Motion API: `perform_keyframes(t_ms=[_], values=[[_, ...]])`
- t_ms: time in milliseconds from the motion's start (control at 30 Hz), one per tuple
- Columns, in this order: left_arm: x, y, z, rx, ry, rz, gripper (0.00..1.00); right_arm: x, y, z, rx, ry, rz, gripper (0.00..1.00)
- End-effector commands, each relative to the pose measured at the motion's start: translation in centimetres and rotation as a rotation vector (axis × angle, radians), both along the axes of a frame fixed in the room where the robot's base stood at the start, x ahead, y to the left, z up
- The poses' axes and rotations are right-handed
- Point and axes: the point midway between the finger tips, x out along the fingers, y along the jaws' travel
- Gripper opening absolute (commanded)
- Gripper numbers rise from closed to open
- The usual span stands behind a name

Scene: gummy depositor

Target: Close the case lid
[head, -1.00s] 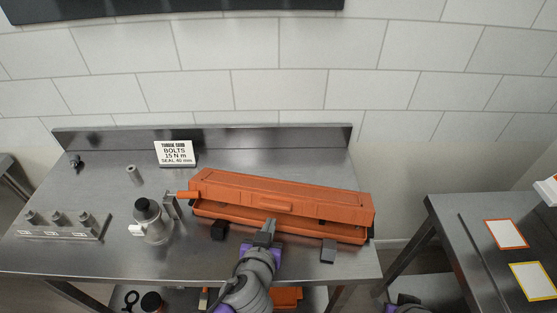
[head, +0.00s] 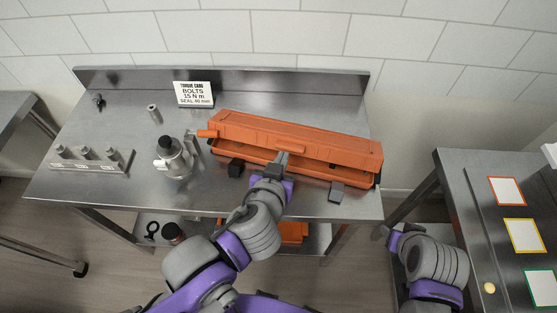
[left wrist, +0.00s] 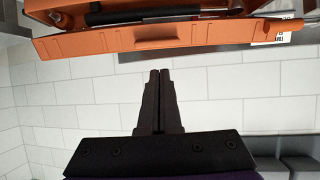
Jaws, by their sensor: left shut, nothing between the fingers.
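The orange case (head: 330,171) lies on the steel workbench. Its lid (head: 300,140) is partly raised, with a dark gap along the front between lid and base. In the left wrist view the lid's front (left wrist: 110,42) with its latch tab shows across the top, and dark tools show inside the case. My left gripper (head: 283,158) is shut and empty at the middle of the case's front, close to the gap; its fingertips (left wrist: 159,74) show apart from the lid in the wrist view. My right arm is at the lower right; its fingers cannot be made out.
A metal canister (head: 172,158), a socket block (head: 88,159) and a torque card (head: 193,94) stand on the left. Two dark blocks (head: 236,168) (head: 337,192) lie before the case. Another table (head: 480,220) stands right.

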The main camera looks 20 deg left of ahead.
Motion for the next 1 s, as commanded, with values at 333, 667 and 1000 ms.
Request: perform_keyframes(t_ms=[333, 667, 1000], values=[[-2.5, -0.3, 1.1, 0.001, 0.008, 0.000, 0.00, -2.1, 0.0, -4.3, 0.000, 0.039, 0.000, 0.50], [-1.8, 0.3, 3.3, 0.015, 0.062, 0.034, 0.00, -2.4, 0.0, -5.2, 0.000, 0.046, 0.000, 0.50], [4.0, 1.5, 8.3, 0.021, 0.543, 0.080, 0.00, -2.7, 0.0, -6.0, 0.000, 0.051, 0.000, 0.50]])
